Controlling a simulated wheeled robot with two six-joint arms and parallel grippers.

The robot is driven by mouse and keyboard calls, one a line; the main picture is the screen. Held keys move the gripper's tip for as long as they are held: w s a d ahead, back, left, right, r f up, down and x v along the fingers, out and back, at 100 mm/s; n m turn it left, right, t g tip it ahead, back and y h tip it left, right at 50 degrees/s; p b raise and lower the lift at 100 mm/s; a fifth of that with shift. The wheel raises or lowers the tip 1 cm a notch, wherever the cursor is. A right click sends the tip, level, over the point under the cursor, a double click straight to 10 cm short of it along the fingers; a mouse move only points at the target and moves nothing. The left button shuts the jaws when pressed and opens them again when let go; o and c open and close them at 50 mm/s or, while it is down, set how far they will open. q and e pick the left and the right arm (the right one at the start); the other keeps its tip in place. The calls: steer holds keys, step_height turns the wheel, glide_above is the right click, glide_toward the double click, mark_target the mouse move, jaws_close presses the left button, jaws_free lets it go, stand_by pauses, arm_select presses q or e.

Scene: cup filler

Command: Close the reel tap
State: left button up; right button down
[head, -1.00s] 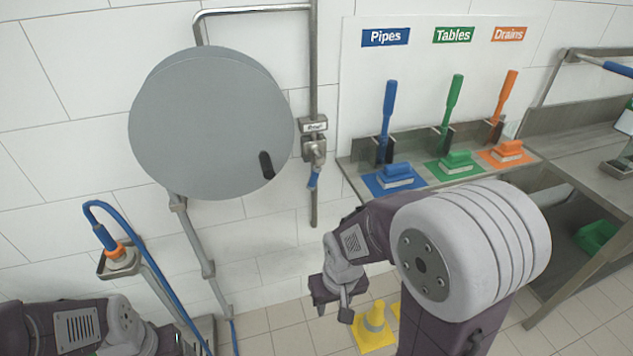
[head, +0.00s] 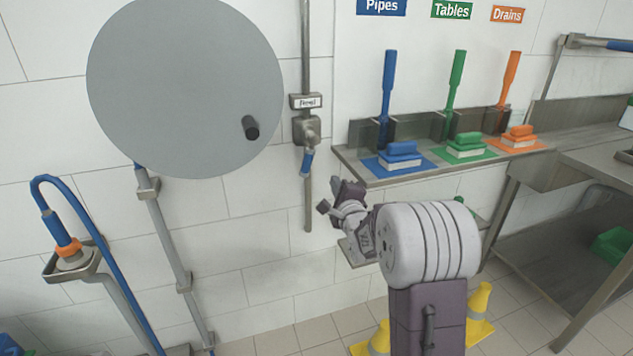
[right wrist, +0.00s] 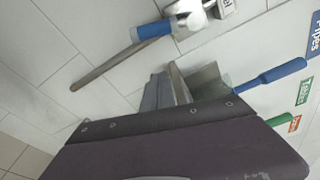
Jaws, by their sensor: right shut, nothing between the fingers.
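The reel tap (head: 306,130) sits on a vertical steel pipe to the right of the big grey reel (head: 185,90), under a small label plate (head: 306,102). Its blue lever (head: 307,162) hangs downward, nearly along the pipe. In the right wrist view the blue lever (right wrist: 153,30) shows at the top, with bare pipe running down to the left. My right gripper (head: 331,198) is shut and empty, below and slightly right of the lever, apart from it. My left gripper is not in view.
A steel shelf (head: 375,181) with coloured brushes stands to the right, above my right arm. A blue hose (head: 98,230) and its holder (head: 72,268) are at the left. Yellow cones (head: 479,303) stand on the floor. The wall below the tap is clear.

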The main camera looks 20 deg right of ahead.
mark_target(307, 163)
steer(key=w+a+b, duration=0.1)
steer(key=w, duration=0.8)
steer(key=shift+w+a+r, duration=0.15)
steer(key=shift+a+r, duration=0.25)
steer(key=shift+a, duration=0.1)
